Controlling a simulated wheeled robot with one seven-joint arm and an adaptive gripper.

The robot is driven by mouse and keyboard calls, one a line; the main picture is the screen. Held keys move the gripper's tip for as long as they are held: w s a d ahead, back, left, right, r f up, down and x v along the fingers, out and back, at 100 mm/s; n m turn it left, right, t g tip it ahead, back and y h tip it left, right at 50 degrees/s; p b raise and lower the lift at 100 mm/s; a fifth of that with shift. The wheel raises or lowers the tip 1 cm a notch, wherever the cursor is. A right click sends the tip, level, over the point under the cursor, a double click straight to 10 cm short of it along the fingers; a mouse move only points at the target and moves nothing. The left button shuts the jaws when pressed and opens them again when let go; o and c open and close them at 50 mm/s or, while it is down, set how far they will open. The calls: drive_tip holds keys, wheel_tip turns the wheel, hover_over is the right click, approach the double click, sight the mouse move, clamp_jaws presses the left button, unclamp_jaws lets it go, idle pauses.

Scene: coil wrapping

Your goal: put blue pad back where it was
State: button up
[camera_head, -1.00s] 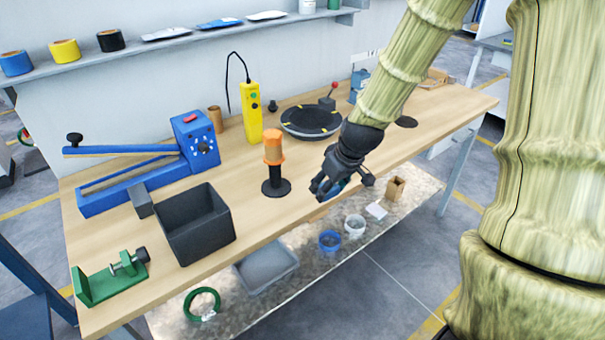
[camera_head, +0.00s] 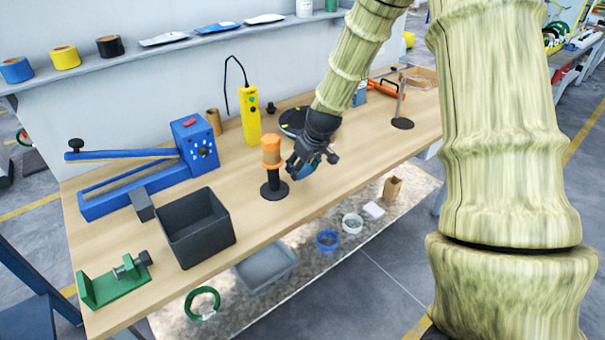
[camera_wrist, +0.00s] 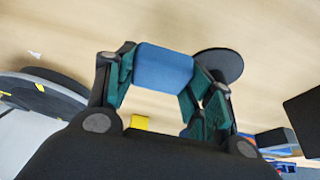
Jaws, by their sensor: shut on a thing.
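The blue pad (camera_wrist: 163,76) is held between the two fingers of my gripper (camera_wrist: 160,88) in the wrist view. It also shows as a small blue patch (camera_head: 309,168) in the head view, partly hidden by the fingers. My gripper (camera_head: 304,168) is shut on the pad, above the workbench, just right of the black stand with the orange top (camera_head: 272,160). In the wrist view, the round black base (camera_wrist: 219,64) of that stand appears behind the pad's right side. I cannot tell from these views how high the pad is above the bench.
The round black turntable (camera_head: 293,121) is behind my gripper. A yellow device (camera_head: 250,115), a blue machine (camera_head: 196,138) and a dark bin (camera_head: 196,228) stand to the left. Packs lie on the shelf (camera_head: 130,54).

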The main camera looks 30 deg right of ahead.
sight(302, 175)
drive_tip(key=shift+s+f+p, duration=0.1)
drive_tip(key=shift+f+p, duration=0.25)
drive_tip(key=shift+f, duration=1.25)
drive_tip(key=shift+f, duration=0.15)
drive_tip(key=o, duration=1.1)
drive_tip(key=shift+c, duration=0.2)
drive_tip(key=b+v, duration=0.1)
drive_tip(key=v, duration=1.1)
